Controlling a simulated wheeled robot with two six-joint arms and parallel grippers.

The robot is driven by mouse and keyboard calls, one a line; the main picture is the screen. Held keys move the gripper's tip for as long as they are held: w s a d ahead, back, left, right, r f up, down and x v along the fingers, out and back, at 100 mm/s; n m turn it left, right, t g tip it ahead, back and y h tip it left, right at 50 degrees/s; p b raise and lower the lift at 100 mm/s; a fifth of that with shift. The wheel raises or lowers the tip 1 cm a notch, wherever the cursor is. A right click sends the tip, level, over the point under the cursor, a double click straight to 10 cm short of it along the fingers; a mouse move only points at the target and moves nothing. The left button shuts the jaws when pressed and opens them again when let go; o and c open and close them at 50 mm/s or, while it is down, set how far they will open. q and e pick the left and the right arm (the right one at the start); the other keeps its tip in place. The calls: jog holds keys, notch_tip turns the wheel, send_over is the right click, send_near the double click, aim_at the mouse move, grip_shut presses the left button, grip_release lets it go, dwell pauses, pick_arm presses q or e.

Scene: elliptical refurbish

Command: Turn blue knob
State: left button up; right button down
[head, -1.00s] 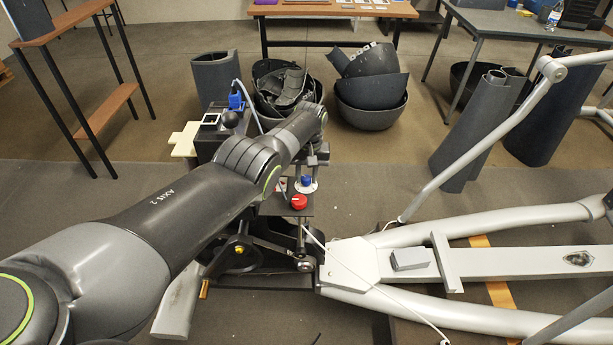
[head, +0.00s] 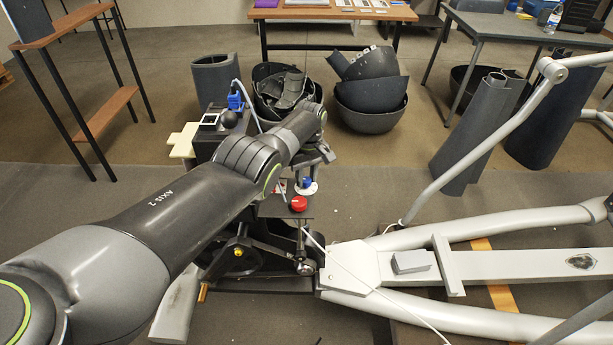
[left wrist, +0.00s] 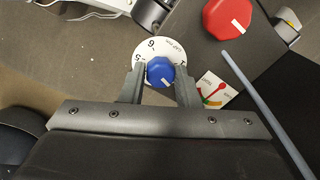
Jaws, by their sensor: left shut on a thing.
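The blue knob (left wrist: 160,72) sits on a white numbered dial (left wrist: 150,47) in the left wrist view. The knob also shows in the head view (head: 307,183). My left gripper (left wrist: 160,78) is shut on the blue knob, one finger on each side of it. In the head view the left gripper (head: 312,165) is just above the knob and partly hidden by its own wrist. A white mark shows near the knob's lower edge. My right gripper is not in view.
A red knob (left wrist: 227,18) stands close beside the dial on the dark panel. A small gauge (left wrist: 212,92) and a grey rod (left wrist: 262,112) are near the right finger. The elliptical's pale frame (head: 480,262) spreads to the right.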

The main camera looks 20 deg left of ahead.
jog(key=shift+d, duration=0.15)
pick_arm(q)
jog(key=o, duration=1)
jog(key=shift+c, duration=0.2)
jog(key=shift+r+p, duration=0.45)
jog(key=shift+r, duration=0.05)
notch_tip(320, 180, up, 9)
jog(key=p, duration=0.6)
notch_tip(320, 180, up, 6)
send_over(308, 178)
jog(key=shift+d+r+p, duration=0.15)
jog(key=shift+r+p, duration=0.25)
jog(key=shift+r, duration=0.35)
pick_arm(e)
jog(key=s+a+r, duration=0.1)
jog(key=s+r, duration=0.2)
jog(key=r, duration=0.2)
pick_arm(q)
jog(key=shift+f, duration=0.1)
